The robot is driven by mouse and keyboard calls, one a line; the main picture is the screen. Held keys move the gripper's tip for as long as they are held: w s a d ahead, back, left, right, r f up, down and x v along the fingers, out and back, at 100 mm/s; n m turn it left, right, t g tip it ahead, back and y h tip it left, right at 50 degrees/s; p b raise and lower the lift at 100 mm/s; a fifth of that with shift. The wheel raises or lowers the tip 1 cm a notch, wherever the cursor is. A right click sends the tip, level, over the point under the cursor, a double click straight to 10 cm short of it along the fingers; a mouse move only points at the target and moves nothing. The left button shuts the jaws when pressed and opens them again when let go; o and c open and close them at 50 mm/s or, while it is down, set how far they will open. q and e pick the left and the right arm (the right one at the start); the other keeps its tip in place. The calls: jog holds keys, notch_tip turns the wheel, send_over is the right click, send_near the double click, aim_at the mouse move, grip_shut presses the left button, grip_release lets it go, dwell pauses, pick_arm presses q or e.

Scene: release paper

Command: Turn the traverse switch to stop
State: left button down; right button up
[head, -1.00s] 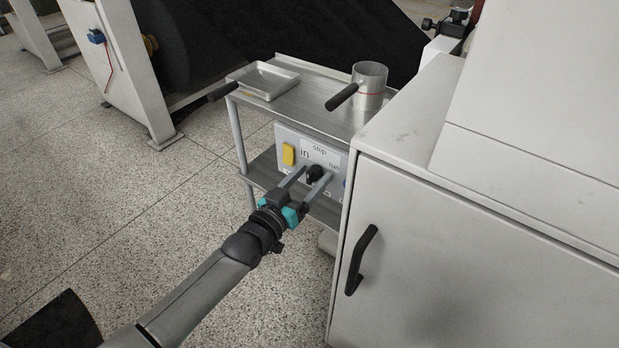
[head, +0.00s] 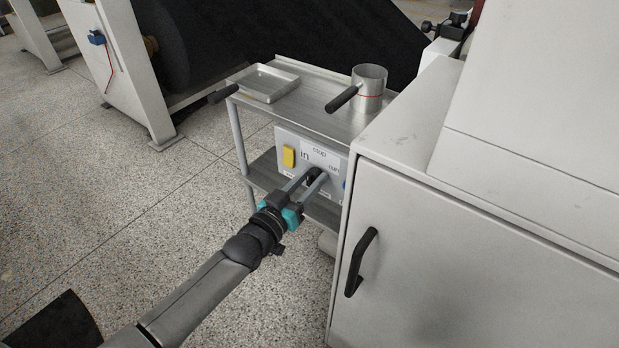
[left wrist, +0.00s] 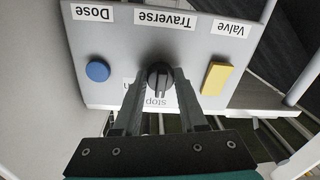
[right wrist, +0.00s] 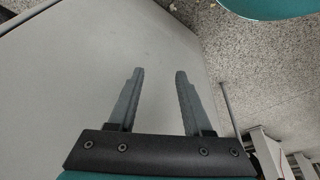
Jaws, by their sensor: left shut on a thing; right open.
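The black traverse switch (left wrist: 160,77) is a round knob on a light control panel (left wrist: 105,40). The panel appears upside down in the left wrist view, with the "stop" label beside the knob. The knob (head: 312,174) also shows in the head view, partly hidden by the fingers. My left gripper (head: 316,175) is shut on the knob, one finger on each side. I cannot tell clearly which way its pointer faces. My right gripper (right wrist: 158,72) is open and empty, near a plain grey surface; it is out of the head view.
A yellow valve switch (head: 288,155) and a blue dose button (left wrist: 98,70) flank the knob. A metal cart (head: 305,112) above holds a tray (head: 264,82) and a handled cup (head: 369,88). A large grey cabinet (head: 440,255) stands close on the right.

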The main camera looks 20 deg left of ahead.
jog(key=shift+f, duration=0.4)
pick_arm(q)
jog(key=shift+c, duration=2.3)
grip_release()
jog(key=shift+s+a, duration=0.1)
jog(key=shift+s, duration=0.15)
jog(key=shift+s+a+p, duration=0.1)
jog(key=shift+s+p, duration=0.2)
jog(key=shift+p, duration=0.05)
jog(key=p+v, duration=0.4)
jog(key=v, duration=1)
jog(key=shift+p, duration=0.35)
pick_arm(e)
jog(key=s+d+f+g, duration=0.1)
jog(key=s+d+f, duration=0.1)
jog(key=s+f, duration=0.3)
jog(key=s+x, duration=0.1)
jog(key=x, duration=0.3)
jog(key=shift+d+f, duration=0.15)
jog(key=shift+f, duration=0.3)
